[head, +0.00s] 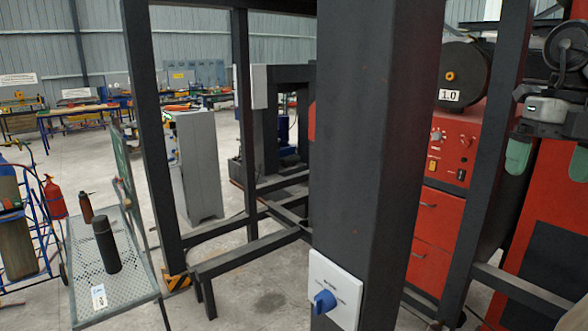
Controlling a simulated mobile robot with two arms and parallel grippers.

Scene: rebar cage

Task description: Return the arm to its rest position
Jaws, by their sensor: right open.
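My right gripper (548,160) hangs at the right edge of the head view, its dark wrist above it. Its two greenish fingers point down and stand wide apart, with nothing between them. It is in front of the red cabinet and right of a dark upright post. The far finger is partly cut off by the picture edge. My left gripper is not in view.
A thick dark column (375,130) fills the middle, bearing a white switch box with a blue knob (325,301). A red machine (455,150) stands behind posts at right. A perforated metal trolley (128,264) with a black bottle (106,245) stands left.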

